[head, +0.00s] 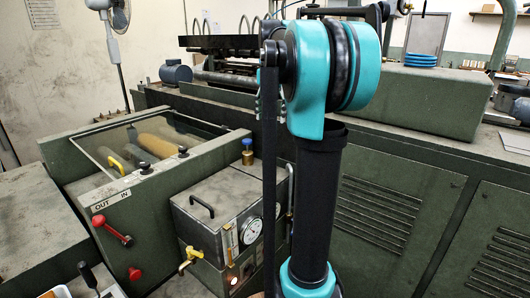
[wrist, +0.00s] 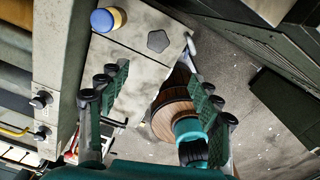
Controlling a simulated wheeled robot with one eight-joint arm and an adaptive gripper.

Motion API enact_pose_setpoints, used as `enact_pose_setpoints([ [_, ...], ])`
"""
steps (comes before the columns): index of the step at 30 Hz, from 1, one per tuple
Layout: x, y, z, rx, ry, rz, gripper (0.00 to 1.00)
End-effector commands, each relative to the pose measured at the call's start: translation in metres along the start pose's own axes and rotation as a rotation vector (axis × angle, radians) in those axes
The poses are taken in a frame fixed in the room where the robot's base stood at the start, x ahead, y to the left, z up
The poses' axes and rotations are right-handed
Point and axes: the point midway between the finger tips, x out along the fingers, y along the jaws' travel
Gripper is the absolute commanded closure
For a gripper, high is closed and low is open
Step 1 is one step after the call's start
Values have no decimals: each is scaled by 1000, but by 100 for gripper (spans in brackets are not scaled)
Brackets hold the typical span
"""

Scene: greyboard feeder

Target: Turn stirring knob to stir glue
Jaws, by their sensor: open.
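In the wrist view, a dark star-shaped knob (wrist: 158,41) sits on a pale grey, worn flat top (wrist: 130,68). I take it to be the stirring knob. My gripper (wrist: 159,76) is open, its two green ridged fingers apart and empty. The knob shows beyond the fingertips, between their lines and apart from them. A blue-capped round part with a yellowish side (wrist: 103,20) stands left of the knob.
In the head view, a grey metal box (head: 213,195) with a black handle, gauges and a yellow valve stands left of my arm. A red lever (head: 112,230) sticks out of the green roller housing (head: 85,195). A long green cabinet (head: 400,205) stands to the right.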

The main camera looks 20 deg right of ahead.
Motion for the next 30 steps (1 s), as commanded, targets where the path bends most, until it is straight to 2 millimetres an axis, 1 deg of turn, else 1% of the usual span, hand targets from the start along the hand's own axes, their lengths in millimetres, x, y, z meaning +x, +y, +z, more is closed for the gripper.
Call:
enact_pose_setpoints([
  [4,2,0,0,-8,1,-1,36],
  [8,16,0,0,-8,1,-1,36],
  [11,33,0,0,-7,1,-1,36],
  [24,121,0,0,-7,1,-1,36],
  [30,153,0,0,-7,1,-1,36],
])
